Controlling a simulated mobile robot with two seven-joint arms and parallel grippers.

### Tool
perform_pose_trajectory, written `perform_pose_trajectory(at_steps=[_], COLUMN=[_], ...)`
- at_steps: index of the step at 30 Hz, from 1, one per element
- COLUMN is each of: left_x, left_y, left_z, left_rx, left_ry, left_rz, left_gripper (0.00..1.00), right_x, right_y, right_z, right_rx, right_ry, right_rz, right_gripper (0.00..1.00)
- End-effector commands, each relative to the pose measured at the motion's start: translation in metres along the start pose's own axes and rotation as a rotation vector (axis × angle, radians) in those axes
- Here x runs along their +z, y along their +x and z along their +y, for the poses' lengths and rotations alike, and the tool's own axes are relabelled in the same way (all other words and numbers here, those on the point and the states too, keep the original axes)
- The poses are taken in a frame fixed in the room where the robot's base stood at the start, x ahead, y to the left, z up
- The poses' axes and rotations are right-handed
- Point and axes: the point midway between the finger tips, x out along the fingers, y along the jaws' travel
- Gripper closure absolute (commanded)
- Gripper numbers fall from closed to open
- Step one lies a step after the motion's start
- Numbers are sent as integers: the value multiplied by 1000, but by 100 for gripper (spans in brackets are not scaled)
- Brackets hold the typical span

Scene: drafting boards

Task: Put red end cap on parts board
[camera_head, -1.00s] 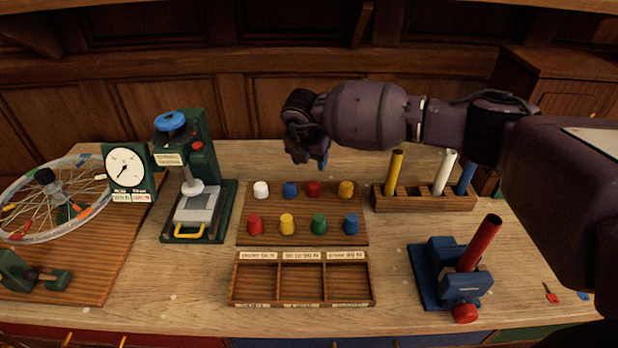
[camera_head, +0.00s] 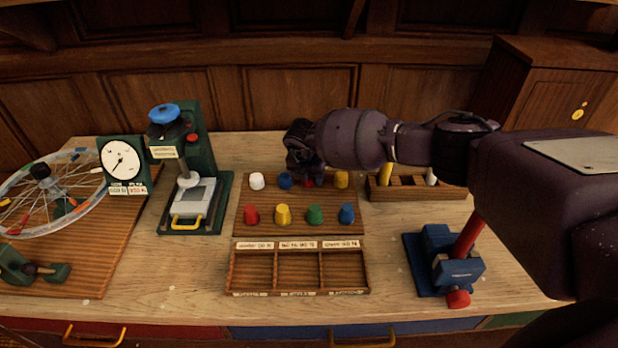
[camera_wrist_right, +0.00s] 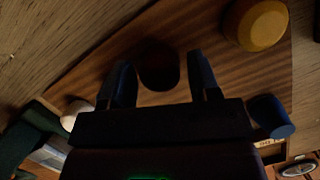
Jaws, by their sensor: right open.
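A wooden board (camera_head: 298,200) carries two rows of end caps. A red end cap (camera_head: 309,182) stands in its back row, partly hidden by my right gripper (camera_head: 306,172). Another red cap (camera_head: 251,215) stands at the front row's left end. My right gripper is low over the back row, open. In the right wrist view, its two fingers stand apart on either side of a dark, shadowed cap (camera_wrist_right: 159,66), with no clear contact. That cap's colour is hard to tell. My left gripper is not in view.
White (camera_head: 257,180), blue (camera_head: 285,180) and yellow (camera_head: 341,179) caps share the back row. A three-compartment tray (camera_head: 298,292) lies in front. A green press (camera_head: 200,170) stands left; a rod rack (camera_head: 415,192) and blue vise (camera_head: 440,262) stand right, beneath my right arm.

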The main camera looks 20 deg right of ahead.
Motion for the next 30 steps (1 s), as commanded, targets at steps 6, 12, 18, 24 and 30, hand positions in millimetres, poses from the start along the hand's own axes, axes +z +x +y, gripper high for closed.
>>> perform_pose_trajectory(at_steps=[6, 12, 18, 24, 30], left_x=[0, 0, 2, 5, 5], left_y=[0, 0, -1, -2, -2], left_z=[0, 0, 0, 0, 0], left_rx=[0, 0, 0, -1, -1], left_ry=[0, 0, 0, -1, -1], left_rz=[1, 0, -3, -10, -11], left_gripper=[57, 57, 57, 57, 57], right_x=[0, 0, 0, 1, 9], right_y=[2, 2, 2, -1, -24], right_z=[0, 0, 0, 0, 1], right_rx=[1, 1, 1, 1, 3], right_ry=[-1, -1, -1, 0, -1], right_rz=[0, 0, 0, -1, -3], right_gripper=[44, 64, 83, 84, 84])
